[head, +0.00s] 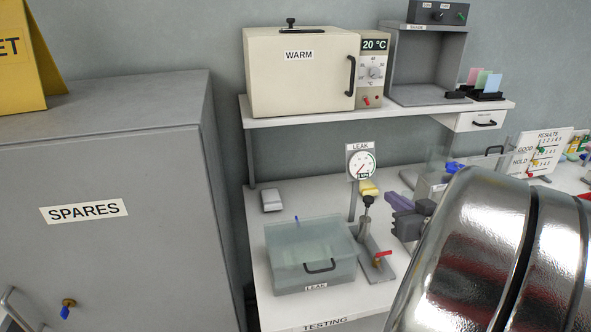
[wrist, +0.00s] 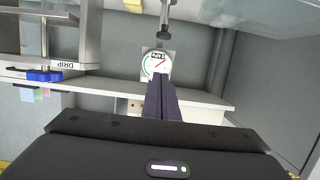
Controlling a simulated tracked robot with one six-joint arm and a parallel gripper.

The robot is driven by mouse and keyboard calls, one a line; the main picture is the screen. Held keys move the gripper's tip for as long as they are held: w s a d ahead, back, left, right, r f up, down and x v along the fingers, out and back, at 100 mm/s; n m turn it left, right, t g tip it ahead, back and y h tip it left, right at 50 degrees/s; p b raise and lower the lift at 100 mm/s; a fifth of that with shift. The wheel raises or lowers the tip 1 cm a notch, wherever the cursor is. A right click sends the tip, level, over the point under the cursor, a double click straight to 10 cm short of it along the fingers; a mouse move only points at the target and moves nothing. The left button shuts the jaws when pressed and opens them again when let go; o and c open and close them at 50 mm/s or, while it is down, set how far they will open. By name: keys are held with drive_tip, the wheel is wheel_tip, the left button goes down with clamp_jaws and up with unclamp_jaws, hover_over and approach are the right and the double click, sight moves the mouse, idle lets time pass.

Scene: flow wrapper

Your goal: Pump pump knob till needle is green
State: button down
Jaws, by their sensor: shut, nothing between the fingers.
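The round white gauge (head: 361,165) under a LEAK label stands on a post at the back of the bench. Its needle points to the lower left, away from the green arc on the right of the dial. It also shows, upside down, in the wrist view (wrist: 157,66). The dark pump knob (head: 367,200) tops a stem on a grey base with a red lever (head: 382,254); what looks like the knob also shows in the wrist view (wrist: 163,35). My gripper (head: 388,198) is shut and empty, just right of the knob and apart from it. Its purple fingers (wrist: 162,78) point toward the gauge.
A clear LEAK tank (head: 311,265) with a black handle stands left of the pump. A yellow block (head: 369,187) sits behind the knob. A shelf (head: 400,112) with the WARM oven (head: 300,80) hangs above. The grey SPARES cabinet (head: 110,230) fills the left.

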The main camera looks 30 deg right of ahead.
idle(0.4)
hover_over(368, 202)
drive_tip(key=s, duration=0.2)
wheel_tip(368, 202, down, 2)
drive_tip(key=shift+w+d+f, duration=0.1)
drive_tip(key=shift+d+f, duration=0.05)
drive_tip(key=shift+f, duration=0.95)
drive_tip(key=shift+w+d+f, duration=0.1)
drive_tip(key=shift+f, duration=1)
wheel_tip(368, 202, down, 5)
drive_tip(key=shift+f, duration=0.2)
drive_tip(key=shift+s, duration=0.1)
drive_tip(key=shift+a, duration=0.1)
